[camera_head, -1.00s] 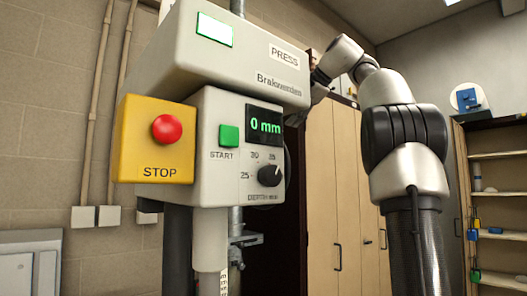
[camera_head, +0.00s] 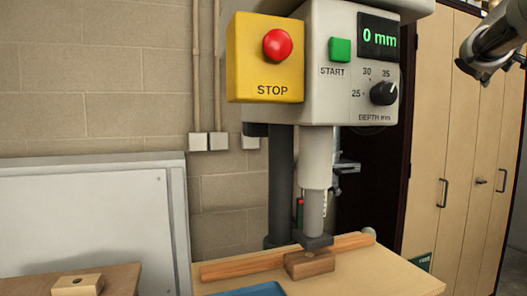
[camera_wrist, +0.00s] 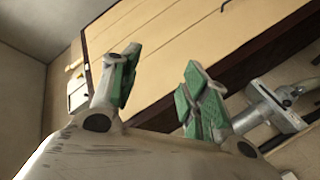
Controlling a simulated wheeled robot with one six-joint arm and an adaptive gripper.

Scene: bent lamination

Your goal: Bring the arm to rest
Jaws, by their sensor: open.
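My gripper (camera_wrist: 160,78) shows in the wrist view with its two green-padded fingers spread apart. Nothing is between the fingers. Behind them are slanted tan cabinet doors and, at the right, a grey metal fitting. In the head view only a dark and grey part of my arm shows at the top right edge, in front of the cabinet. The fingers cannot be made out there.
The press (camera_head: 318,60) stands at the centre, its display reading 0 mm. Its ram comes down to a wooden block (camera_head: 309,264) by a long wooden strip (camera_head: 240,267). A blue tray (camera_head: 252,291) lies in front. A tan cabinet (camera_head: 440,140) is at right.

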